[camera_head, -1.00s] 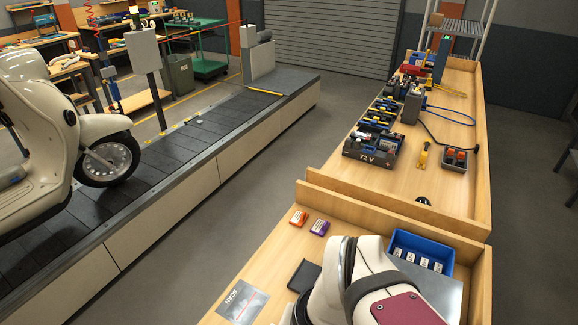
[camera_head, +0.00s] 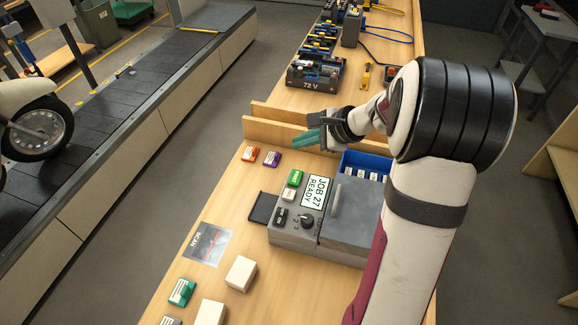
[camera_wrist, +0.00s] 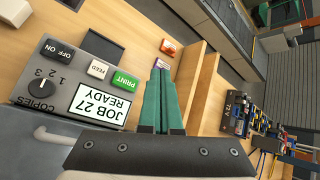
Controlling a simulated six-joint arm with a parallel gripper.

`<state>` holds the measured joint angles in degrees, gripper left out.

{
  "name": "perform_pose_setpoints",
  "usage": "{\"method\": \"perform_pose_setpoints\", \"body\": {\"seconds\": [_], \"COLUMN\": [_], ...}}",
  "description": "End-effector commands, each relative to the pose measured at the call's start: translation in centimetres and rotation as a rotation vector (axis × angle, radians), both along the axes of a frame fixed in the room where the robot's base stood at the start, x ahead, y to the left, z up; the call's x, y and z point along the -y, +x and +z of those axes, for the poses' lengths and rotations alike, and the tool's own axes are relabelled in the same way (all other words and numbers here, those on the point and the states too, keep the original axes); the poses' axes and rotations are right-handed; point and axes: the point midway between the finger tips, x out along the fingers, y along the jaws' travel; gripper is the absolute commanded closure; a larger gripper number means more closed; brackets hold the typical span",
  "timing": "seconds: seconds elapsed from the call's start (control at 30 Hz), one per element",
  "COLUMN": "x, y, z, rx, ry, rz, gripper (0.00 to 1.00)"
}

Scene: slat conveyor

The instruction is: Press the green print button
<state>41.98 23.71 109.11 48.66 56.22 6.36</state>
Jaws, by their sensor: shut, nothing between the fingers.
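The green print button (camera_head: 295,178) is on the top panel of a grey label printer (camera_head: 290,238), beside a display reading "JOB 27 READY" (camera_head: 315,191). In the wrist view the green button (camera_wrist: 124,82), marked PRINT, lies left of the fingers. My gripper (camera_head: 303,138) is shut, its green fingers together and empty. It is above the far side of the printer, beyond the button and apart from it. In the wrist view the gripper (camera_wrist: 160,72) points toward the purple cartridge (camera_wrist: 162,64), which it partly covers.
A white FEED button (camera_wrist: 98,69), an ON/OFF switch (camera_wrist: 57,50) and a COPIES knob (camera_wrist: 41,88) share the panel. A blue bin (camera_head: 365,163) stands behind the printer. An orange cartridge (camera_head: 249,154) lies near a low wooden divider (camera_head: 270,130).

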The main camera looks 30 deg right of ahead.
Motion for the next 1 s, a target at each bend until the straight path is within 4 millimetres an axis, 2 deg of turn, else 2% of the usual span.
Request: {"method": "perform_pose_setpoints", "body": {"seconds": [0.23, 0.37, 0.8, 1.0], "x": [-0.1, -0.1, -0.1, -0.1], "y": [0.0, 0.0, 0.0, 0.0], "z": [0.0, -0.7, -6.9, -8.5], "rx": [0.000, -0.001, -0.002, -0.002], "ry": [0.000, 0.000, 0.002, 0.000], "rz": [0.002, 0.002, 0.003, 0.003], "gripper": [1.00, 1.00, 1.00, 1.00]}}
